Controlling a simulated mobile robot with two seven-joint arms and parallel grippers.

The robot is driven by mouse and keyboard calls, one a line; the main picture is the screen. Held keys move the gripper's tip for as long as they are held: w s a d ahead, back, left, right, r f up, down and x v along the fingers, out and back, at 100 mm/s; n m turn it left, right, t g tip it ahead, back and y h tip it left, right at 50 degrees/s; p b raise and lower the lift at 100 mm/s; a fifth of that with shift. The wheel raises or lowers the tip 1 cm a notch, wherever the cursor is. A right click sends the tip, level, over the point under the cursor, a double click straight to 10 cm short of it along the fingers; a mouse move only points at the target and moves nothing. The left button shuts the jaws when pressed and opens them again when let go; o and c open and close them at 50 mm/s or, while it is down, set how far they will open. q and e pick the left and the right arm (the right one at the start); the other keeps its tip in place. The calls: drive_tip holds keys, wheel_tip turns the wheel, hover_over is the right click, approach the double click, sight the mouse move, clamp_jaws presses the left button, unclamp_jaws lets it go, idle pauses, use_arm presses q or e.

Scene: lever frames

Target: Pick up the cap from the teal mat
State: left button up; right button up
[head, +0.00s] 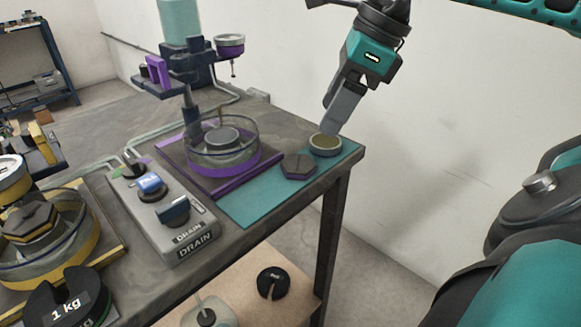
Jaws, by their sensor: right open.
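The teal mat (245,207) lies on the front right part of the dark table. A dark hexagonal cap (298,167) lies flat on it. A round, grey-rimmed, shallow piece with an olive top (325,146) sits behind and to the right of the cap, near the table's corner. My right gripper (331,124) points down from above, its fingertips just over or behind this round piece; contact cannot be told. The fingers overlap in this view and nothing shows held in them. The hexagonal cap is apart from the gripper. My left gripper is out of view.
A clear round vessel on a purple base (222,145) stands left of the mat, with a column stand behind. A grey DRAIN box (165,210), a yellow-based vessel (45,240) and a 1 kg weight (68,300) are further left. The wall is close behind the gripper.

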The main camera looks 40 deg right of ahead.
sight(301, 163)
drive_tip(key=x, duration=1)
drive_tip(key=shift+w, duration=0.15)
drive_tip(key=c, duration=1)
